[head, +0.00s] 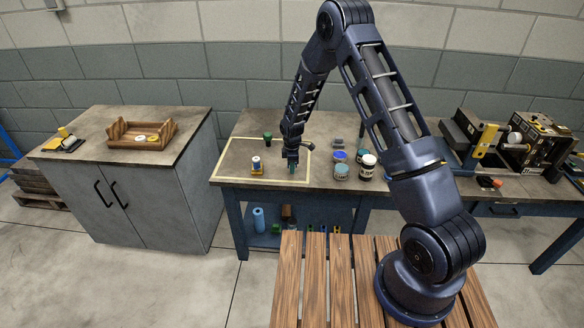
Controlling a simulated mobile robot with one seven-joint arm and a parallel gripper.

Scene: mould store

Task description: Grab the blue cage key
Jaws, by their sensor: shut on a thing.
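My gripper (291,168) points down over the right part of the yellow-outlined area on the workbench. It is shut on a small blue-green thing at its fingertips, which appears to be the blue cage key (292,169). The thing is mostly hidden by the fingers and too small for its shape to be clear. I cannot tell whether it touches the bench top.
Left of my gripper stand a white-topped item on a yellow base (257,167) and a green item (267,138). Several jars (341,172) stand to the right. A wooden tray (128,142) sits on the grey cabinet (150,208). Machinery (525,150) fills the right bench.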

